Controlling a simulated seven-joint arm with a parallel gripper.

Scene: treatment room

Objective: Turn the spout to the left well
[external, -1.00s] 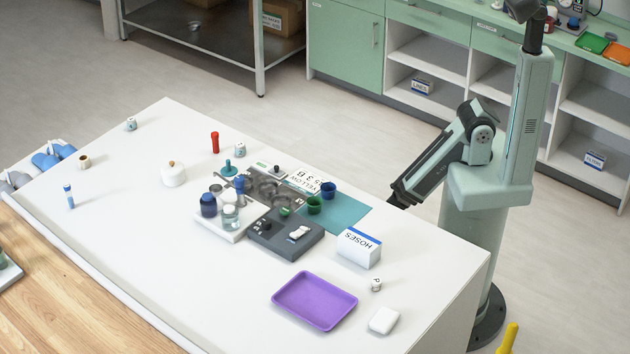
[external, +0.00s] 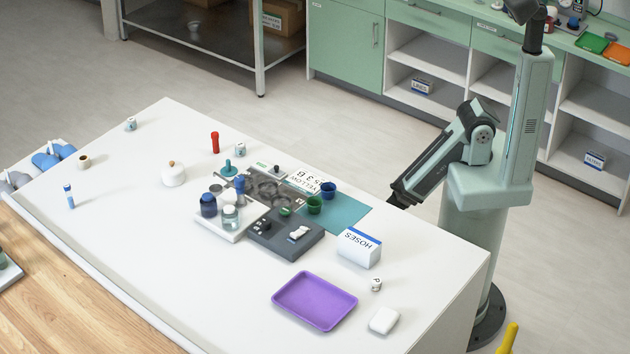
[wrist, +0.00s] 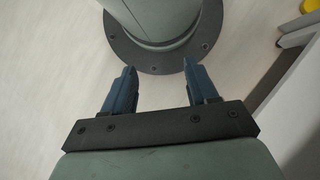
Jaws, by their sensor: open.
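A metallic unit (external: 270,186), apparently the sink with its wells, is set in the white table near the middle in the external view. A blue-topped upright part (external: 239,183) stands at its left side. The spout and the split between the wells are too small and crowded to make out, so I cannot tell which way the spout points. My gripper (wrist: 158,66) is open and empty in the wrist view, over the floor beside my base. In the external view it is hidden behind the table's far right edge, away from the metallic unit.
Close around the unit are bottles on a white tray (external: 232,236), a dark grey device (external: 283,244), a green cup (external: 314,205) and a blue cup (external: 328,190). A HOSES box (external: 359,249) and purple tray (external: 313,301) lie nearer.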

